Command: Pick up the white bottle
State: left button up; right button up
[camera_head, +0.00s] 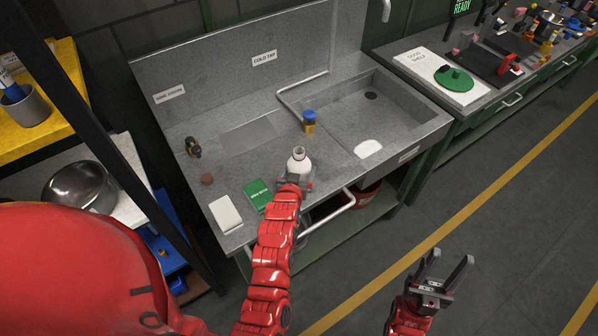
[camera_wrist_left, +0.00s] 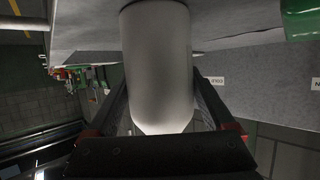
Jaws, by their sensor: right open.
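The white bottle (camera_head: 299,163) stands upright near the front edge of the grey sink counter (camera_head: 335,170). My left gripper (camera_head: 294,183) is at the bottle's near side, low on its body. In the left wrist view the bottle (camera_wrist_left: 158,60) fills the middle, with one finger of my left gripper (camera_wrist_left: 162,95) along each side. I cannot tell whether the fingers press on it. The fingertips are partly hidden by the bottle. My right gripper (camera_head: 449,260) is open and empty over the floor to the right, away from the counter.
A green booklet (camera_head: 258,195) and a white block (camera_head: 226,215) lie left of the bottle. A metal rail (camera_head: 333,216) runs along the counter front.

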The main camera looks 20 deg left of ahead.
pick_arm(q)
jog(key=c, duration=0.5)
jog(key=shift+r, duration=0.1)
jog(key=shift+c, duration=0.2)
